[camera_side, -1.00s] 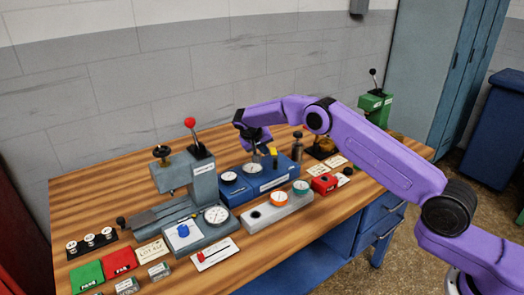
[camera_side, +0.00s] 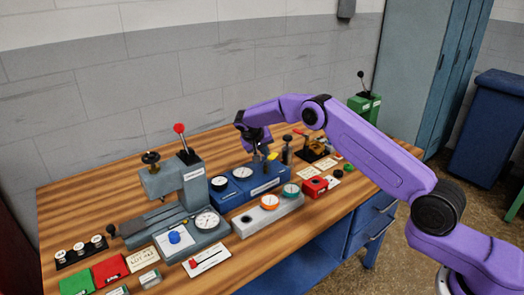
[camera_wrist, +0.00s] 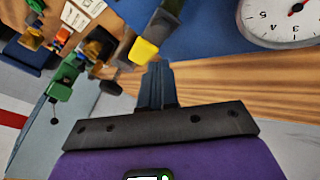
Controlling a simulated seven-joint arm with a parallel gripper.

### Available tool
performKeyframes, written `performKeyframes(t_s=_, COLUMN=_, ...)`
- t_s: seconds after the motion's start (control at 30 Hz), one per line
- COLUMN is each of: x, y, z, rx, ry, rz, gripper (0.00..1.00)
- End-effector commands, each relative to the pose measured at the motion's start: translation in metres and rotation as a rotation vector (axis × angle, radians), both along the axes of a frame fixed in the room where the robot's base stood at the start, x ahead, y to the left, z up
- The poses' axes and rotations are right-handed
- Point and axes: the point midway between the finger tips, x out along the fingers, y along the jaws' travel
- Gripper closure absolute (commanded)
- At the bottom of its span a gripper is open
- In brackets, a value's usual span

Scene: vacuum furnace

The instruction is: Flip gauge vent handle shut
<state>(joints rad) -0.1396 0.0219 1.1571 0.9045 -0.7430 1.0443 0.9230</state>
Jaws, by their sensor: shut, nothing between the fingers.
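A blue gauge box (camera_side: 240,192) stands on the bench, with white dials on top. A small yellow-tipped handle (camera_side: 272,156) shows at its far right end. My gripper (camera_side: 257,158) is low over the right part of the box, beside the yellow tip. In the wrist view my gripper (camera_wrist: 155,68) is shut and empty, its fingertips just below and right of the yellow tip. Contact is unclear.
A grey press with a red-knobbed lever (camera_side: 180,130) stands left of the box. A dark post (camera_side: 287,152) stands behind. Bare wood shows at the front edge.

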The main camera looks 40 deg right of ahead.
Motion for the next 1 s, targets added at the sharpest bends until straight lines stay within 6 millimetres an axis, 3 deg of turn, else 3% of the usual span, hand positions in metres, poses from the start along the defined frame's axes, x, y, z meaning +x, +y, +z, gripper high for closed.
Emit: performKeyframes(t_s=1.0, x=-0.0037, y=-0.0035, z=-0.0005, rx=0.0, ry=0.003, rz=-0.087, gripper=1.0)
